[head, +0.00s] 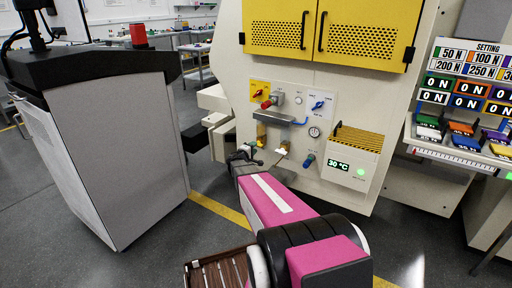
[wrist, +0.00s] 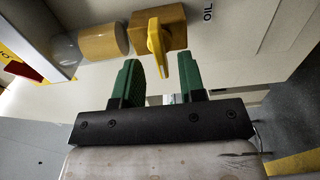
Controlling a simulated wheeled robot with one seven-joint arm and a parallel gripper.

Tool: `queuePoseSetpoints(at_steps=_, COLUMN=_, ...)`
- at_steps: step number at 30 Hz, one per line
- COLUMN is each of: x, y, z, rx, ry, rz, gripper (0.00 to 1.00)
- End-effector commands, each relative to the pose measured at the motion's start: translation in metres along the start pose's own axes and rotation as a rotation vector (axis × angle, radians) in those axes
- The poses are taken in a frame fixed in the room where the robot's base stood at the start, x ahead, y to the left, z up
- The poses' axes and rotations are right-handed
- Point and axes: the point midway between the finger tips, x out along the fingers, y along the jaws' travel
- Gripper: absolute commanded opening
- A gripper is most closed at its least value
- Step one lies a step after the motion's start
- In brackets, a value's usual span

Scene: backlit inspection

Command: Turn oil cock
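The oil cock's yellow handle (wrist: 157,45) sits on a brass-coloured valve body (wrist: 175,25), close ahead in the wrist view beside an "OIL" label. My gripper (wrist: 159,70) is open, with its two green fingers apart and nothing held. The handle's lower end shows in the gap between the fingertips; I cannot tell whether either finger touches it. In the head view my gripper (head: 246,152) is at the machine front, just below the brass-coloured valve (head: 261,135); its fingers are small and partly hidden there.
A red knob (head: 266,104) and blue knob (head: 317,105) sit above on the machine panel. Another blue knob (head: 308,160) and a 30 °C display box (head: 350,160) are to the right. A grey cabinet (head: 105,140) stands left, with open floor between.

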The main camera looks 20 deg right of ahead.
Motion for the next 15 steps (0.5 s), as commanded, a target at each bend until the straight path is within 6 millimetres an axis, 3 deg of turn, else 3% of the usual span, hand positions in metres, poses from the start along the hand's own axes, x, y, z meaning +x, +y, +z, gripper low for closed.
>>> queuePoseSetpoints(at_steps=6, x=0.025, y=-0.001, z=-0.001, rx=0.0, ry=0.0, rz=0.0, gripper=0.37)
queuePoseSetpoints(at_steps=15, x=0.03, y=0.0, z=0.0, rx=-0.001, ry=0.0, rz=0.0, gripper=0.37)
